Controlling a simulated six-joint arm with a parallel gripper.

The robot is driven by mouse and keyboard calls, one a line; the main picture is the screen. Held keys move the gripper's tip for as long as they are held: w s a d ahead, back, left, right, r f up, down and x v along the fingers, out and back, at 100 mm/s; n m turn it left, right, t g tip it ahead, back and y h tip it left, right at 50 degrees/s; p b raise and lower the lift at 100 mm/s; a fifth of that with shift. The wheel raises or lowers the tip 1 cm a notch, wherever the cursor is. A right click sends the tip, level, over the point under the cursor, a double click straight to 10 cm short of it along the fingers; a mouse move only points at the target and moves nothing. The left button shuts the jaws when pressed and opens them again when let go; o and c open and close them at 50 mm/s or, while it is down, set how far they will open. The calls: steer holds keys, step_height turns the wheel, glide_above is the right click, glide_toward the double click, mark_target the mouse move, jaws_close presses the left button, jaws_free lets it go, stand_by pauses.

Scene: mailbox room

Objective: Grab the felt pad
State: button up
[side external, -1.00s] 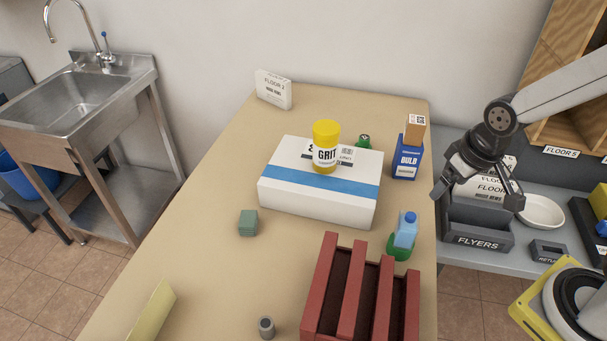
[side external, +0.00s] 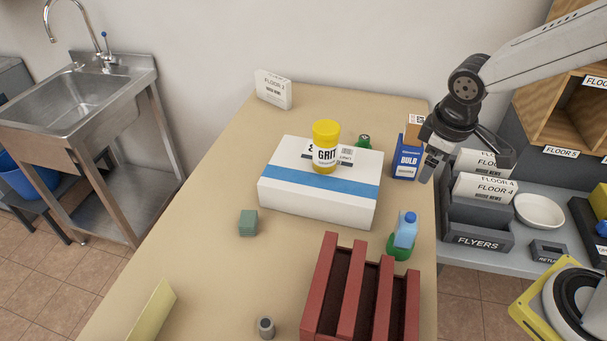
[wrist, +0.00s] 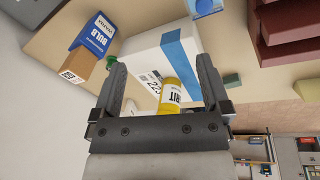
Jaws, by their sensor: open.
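A small grey-green block (side external: 248,223), which may be the felt pad, sits on the tan table to the left of the white parcel. It also shows in the wrist view (wrist: 232,80), right of the parcel. No label on it can be read. My gripper (side external: 467,165) is open and empty, raised near the table's right edge by the blue bulb box, well apart from the block. In the wrist view its two fingers (wrist: 160,66) are spread, with the parcel and yellow jar seen between them.
The white parcel (side external: 330,206) with a blue stripe carries the yellow-lidded GRIT jar (side external: 326,148), between my gripper and the block. The blue bulb box (side external: 407,160) bears a small cardboard box. A red slatted rack (side external: 350,300) and blue bottle (side external: 406,232) stand in front.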

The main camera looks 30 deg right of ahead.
steer(key=w+a+n+t+h, duration=0.3)
steer(key=w+a+n, duration=0.4)
steer(key=a+n, duration=0.35)
steer(key=w+a+n+t+h, duration=0.2)
steer(key=w+a+n+h, duration=0.1)
steer(key=w+a+n, duration=0.75)
steer(key=s+a+n+t, duration=0.3)
steer(key=a+n+t, duration=0.15)
steer(key=a, duration=0.75)
glide_toward(247, 222)
steer(key=w, duration=0.1)
steer(key=w+d, duration=0.1)
steer(key=shift+w+d+m, duration=0.25)
steer(key=shift+w+m, duration=0.05)
steer(key=shift+m, duration=0.05)
steer(key=shift+f, duration=0.6)
steer(key=shift+x, duration=3.9)
jaws_close()
